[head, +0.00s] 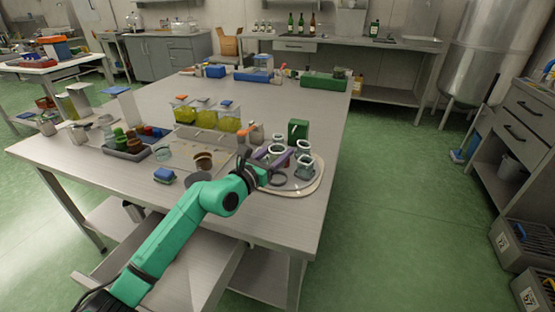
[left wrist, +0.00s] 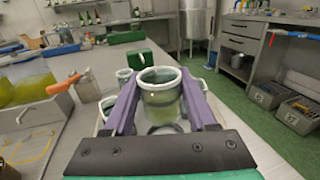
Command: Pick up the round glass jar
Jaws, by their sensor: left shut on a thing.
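The round glass jar (left wrist: 161,102), clear with a pale rim, stands upright between the two purple fingers of my left gripper (left wrist: 163,108) in the left wrist view. The fingers are shut on its sides. In the head view my left gripper (head: 276,160) holds the jar (head: 277,149) over the round pale tray (head: 314,187) near the table's right edge. Whether the jar's base touches the tray is hidden. Two other glass jars are close on the right, one behind (head: 304,146) and one in front (head: 304,170). My right gripper is not in view.
A green box (head: 298,129) stands just behind the jars. Containers with yellow-green contents (head: 205,115) stand farther left. A dark tray (head: 127,151) of small items and a blue block (head: 164,175) lie left of my arm.

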